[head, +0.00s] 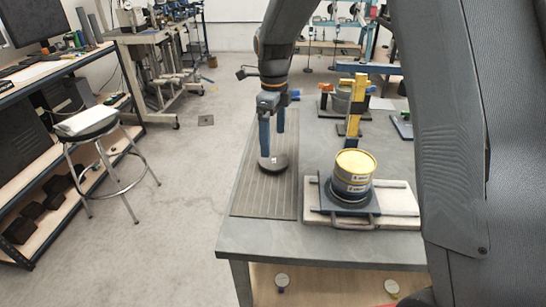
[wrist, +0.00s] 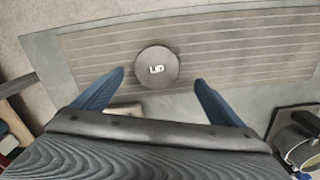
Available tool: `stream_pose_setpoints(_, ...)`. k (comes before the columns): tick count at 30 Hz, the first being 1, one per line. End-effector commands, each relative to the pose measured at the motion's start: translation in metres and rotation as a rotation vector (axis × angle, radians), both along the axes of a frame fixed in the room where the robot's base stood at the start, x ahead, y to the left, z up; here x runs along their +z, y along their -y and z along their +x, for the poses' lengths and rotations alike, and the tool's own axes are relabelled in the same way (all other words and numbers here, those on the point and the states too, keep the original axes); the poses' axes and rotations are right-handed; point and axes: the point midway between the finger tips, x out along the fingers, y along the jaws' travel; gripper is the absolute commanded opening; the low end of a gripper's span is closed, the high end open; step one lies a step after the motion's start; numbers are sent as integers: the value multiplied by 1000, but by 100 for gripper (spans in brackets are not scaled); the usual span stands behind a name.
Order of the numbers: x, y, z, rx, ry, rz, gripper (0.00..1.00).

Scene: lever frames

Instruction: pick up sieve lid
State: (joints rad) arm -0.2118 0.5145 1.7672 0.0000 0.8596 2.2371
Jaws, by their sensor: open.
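The sieve lid (head: 274,163) is a dark round disc lying on the ribbed grey mat (head: 250,200) at the left of the table. In the wrist view the lid (wrist: 157,67) shows a white label reading "LID". My gripper (head: 272,140) points down just over the lid in the head view, its blue fingers apart. In the wrist view my gripper (wrist: 159,78) is open and empty, with one finger to each side of the lid's near edge. I cannot tell the exact height between fingertips and lid.
A yellow-topped sieve stack (head: 354,175) stands on a dark plate over a pale base (head: 400,205), right of the mat. A yellow and blue post (head: 357,105) rises behind it. A stool (head: 90,125) stands on the floor at left. The mat's front part is clear.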

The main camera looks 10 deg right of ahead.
Motion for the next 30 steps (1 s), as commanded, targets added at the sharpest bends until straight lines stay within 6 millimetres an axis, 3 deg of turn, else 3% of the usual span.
stream_pose_setpoints(17,-67,0,-6,1,-3,-1,92)
stream_pose_setpoints(26,-72,0,-5,1,0,0,92)
stream_pose_setpoints(30,-72,0,-5,1,0,0,70)
